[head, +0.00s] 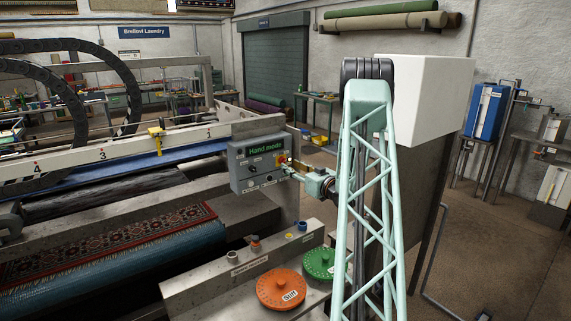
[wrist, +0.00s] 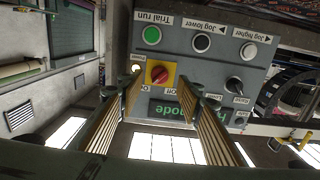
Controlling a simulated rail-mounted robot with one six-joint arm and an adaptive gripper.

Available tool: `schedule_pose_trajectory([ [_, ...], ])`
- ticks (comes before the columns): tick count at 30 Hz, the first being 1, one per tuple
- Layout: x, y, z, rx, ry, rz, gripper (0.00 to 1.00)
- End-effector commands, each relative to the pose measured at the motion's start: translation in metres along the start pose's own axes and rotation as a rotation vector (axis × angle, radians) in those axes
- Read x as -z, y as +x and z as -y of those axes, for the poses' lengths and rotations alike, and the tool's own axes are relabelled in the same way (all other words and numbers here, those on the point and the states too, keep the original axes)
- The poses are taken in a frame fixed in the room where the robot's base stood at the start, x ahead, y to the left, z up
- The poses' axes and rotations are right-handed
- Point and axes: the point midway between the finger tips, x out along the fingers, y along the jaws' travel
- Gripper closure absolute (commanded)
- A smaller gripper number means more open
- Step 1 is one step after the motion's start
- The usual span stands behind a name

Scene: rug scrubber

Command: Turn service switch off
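A red rotary switch on a yellow plate (wrist: 158,74) shows in the wrist view, with On and Off labels beside it; I take it for the service switch. It sits on the grey control panel (head: 246,166), which appears upside down in the wrist view (wrist: 190,64). My gripper (wrist: 160,88) is open. Its two ribbed fingers stand apart on either side of the switch, and I cannot tell whether they touch it.
The panel also holds a green button (wrist: 152,35), black and white jog buttons (wrist: 202,43) and black knobs (wrist: 235,84). A green display (wrist: 174,112) is partly hidden by a finger. Orange (head: 281,289) and green (head: 319,263) discs lie below the arm.

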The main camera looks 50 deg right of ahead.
Motion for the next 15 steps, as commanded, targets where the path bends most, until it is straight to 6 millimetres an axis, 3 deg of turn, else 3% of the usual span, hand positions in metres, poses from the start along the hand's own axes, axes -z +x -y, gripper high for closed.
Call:
schedule_pose_trajectory([
  [6,0.001,0.028,0.001,0.0,0.0,-0.001,0.67],
  [15,0.0,0.048,0.0,0.0,0.0,0.0,0.67],
])
